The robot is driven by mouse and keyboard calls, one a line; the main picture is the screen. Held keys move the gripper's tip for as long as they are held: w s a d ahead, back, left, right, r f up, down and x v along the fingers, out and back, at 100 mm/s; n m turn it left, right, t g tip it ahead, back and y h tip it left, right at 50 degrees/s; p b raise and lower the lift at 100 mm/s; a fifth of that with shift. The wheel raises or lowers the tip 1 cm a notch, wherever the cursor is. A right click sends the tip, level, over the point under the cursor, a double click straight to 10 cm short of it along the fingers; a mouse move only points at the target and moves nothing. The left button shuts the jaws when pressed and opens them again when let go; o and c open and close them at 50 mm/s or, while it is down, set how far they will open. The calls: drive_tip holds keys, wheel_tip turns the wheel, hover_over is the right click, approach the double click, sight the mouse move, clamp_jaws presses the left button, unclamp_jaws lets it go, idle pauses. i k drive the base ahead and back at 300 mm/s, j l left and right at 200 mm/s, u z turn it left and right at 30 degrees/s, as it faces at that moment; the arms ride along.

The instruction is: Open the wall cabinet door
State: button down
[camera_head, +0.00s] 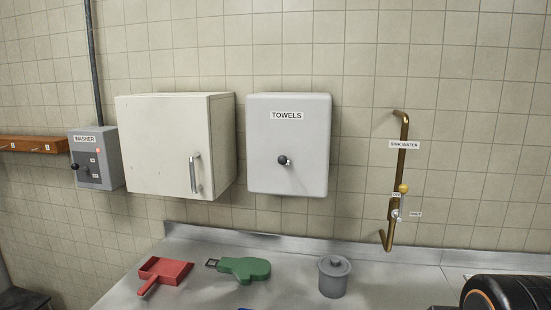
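The wall cabinet (222,135) is an off-white box fixed to the tiled wall, left of centre. Its door (155,140) is the flat front face and looks closed, flush with the body. A vertical metal bar handle (195,174) sits at the lower right of the door. Nothing touches the handle. My gripper's fingers are not in view. A black rounded part with an orange ring at the bottom right corner seems to be part of my arm, well away from the cabinet.
A grey TOWELS box (288,160) hangs right of the cabinet, a WASHER switch box (104,172) left. A brass SINK WATER pipe (402,165) is further right. The steel counter (220,296) below holds a red dustpan (168,270), a green item (246,268) and a grey lidded pot (333,280).

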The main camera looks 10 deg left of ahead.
sight(165, 141)
drive_tip(key=u, duration=1.3)
